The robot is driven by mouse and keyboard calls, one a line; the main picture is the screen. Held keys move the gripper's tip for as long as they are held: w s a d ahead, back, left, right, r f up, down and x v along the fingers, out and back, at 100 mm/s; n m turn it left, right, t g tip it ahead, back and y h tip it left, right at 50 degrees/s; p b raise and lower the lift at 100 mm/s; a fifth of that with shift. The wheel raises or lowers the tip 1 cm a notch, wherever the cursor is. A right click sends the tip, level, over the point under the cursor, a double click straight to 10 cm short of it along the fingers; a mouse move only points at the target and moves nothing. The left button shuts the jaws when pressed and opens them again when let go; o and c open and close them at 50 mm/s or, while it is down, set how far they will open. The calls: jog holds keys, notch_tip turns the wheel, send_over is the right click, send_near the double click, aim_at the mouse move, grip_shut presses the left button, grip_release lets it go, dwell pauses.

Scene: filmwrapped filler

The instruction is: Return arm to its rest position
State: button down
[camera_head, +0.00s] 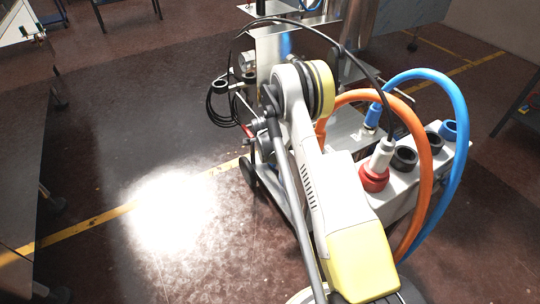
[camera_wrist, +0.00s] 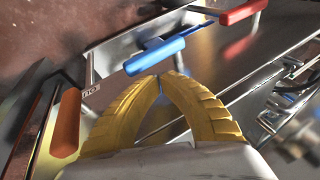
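My gripper (camera_wrist: 160,79) shows in the wrist view as two ribbed yellow fingers that curve in and come together at the tips. I see no object held between them. Just beyond the tips is a blue handle (camera_wrist: 154,56); I cannot tell whether they touch it. In the head view my white and yellow arm (camera_head: 312,185) reaches forward, away from the camera, over the machine. The gripper cannot be made out in that view.
A machine with a grey box (camera_head: 398,196), an orange hose (camera_head: 428,190) and a blue hose (camera_head: 459,150) stands close beside my arm. A dark table (camera_head: 22,150) is at left; floor between is open, with bright glare.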

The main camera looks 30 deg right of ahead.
jog(key=s+p+v, duration=0.1)
jog(key=p+v, duration=0.2)
jog(key=v, duration=0.8)
jog(key=shift+f+p, duration=0.25)
jog(key=shift+p, duration=0.15)
jog(key=s+a+r+n+t, duration=0.1)
jog(key=s+a+r+n, duration=0.2)
jog(key=r, duration=0.5)
jog(key=s+a+r+n+y, duration=0.1)
jog(key=s+a+r+n, duration=0.25)
jog(key=r, duration=0.55)
jog(key=s+a+r+n+t, duration=0.1)
jog(key=s+a+r+n, duration=0.25)
jog(key=r, duration=0.45)
jog(key=s+a+r+n, duration=0.1)
jog(key=s+a+n, duration=0.1)
jog(key=s, duration=0.4)
jog(key=s+a+r+n+t+y, duration=0.1)
jog(key=s+a+r+n, duration=0.1)
jog(key=s, duration=0.5)
jog(key=s+a+r+n+y, duration=0.1)
jog(key=s+a+r+n, duration=0.1)
jog(key=s+a+n, duration=0.2)
jog(key=s+n, duration=0.1)
jog(key=s, duration=0.2)
jog(key=shift+r, duration=0.25)
jog(key=shift+s+a, duration=0.1)
jog(key=shift+s, duration=0.05)
